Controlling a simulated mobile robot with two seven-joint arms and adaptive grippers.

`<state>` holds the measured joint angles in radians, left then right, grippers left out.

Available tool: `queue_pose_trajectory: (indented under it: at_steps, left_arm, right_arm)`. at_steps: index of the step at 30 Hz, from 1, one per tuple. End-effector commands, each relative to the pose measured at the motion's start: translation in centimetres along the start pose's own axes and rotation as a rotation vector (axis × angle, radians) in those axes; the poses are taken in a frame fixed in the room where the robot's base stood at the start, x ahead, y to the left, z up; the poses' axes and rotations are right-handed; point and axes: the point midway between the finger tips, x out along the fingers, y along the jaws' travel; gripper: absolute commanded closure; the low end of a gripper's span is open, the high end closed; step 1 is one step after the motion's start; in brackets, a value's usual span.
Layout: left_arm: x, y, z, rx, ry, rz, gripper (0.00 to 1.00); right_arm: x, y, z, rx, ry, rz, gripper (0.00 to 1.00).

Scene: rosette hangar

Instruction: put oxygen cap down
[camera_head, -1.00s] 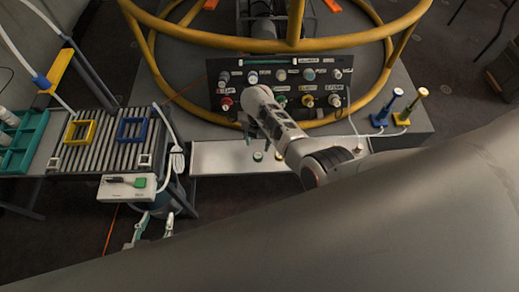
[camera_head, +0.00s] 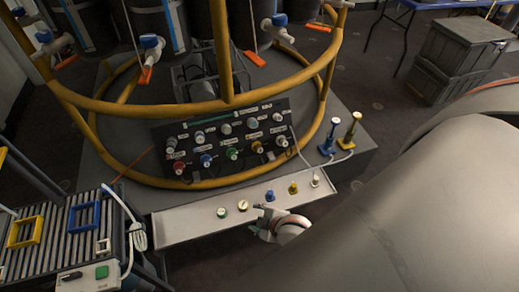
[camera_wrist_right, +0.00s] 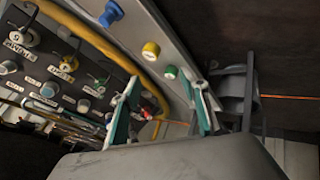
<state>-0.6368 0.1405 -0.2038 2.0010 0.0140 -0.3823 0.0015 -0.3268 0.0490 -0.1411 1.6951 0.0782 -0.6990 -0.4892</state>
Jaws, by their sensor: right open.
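I cannot read which is the oxygen cap. My right gripper (camera_head: 266,220) is at the tray's front edge, below the blue cap. In the right wrist view its teal fingers (camera_wrist_right: 165,105) are apart with nothing held between them; a green cap (camera_wrist_right: 170,72) shows beyond them. My left gripper is not in view.
Blue and yellow posts (camera_head: 327,140) with hoses stand to the right. A roller table (camera_head: 45,240) with yellow and blue frames is at left.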

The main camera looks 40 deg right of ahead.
Motion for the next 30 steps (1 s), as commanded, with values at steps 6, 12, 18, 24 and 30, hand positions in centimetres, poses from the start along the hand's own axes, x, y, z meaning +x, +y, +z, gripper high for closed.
queue_pose_trajectory:
  at_steps: [6, 12, 18, 24, 30]
  left_arm:
    - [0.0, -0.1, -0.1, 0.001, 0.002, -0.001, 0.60]
    - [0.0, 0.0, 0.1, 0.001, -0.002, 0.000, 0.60]
    - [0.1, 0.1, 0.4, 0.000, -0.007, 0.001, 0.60]
    - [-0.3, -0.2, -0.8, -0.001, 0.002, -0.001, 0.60]
    - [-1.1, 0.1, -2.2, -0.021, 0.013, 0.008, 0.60]
  right_arm:
    - [-8.4, -1.9, -2.1, 0.382, 0.200, 0.026, 0.56]
    - [-11.5, -2.2, -3.5, 0.528, 0.279, 0.011, 0.56]
    - [-11.6, -2.2, -3.6, 0.538, 0.283, 0.011, 0.56]
    - [-12.2, -1.9, -4.1, 0.541, 0.286, 0.010, 0.56]
    - [-13.3, -1.8, -4.7, 0.555, 0.288, -0.002, 0.56]
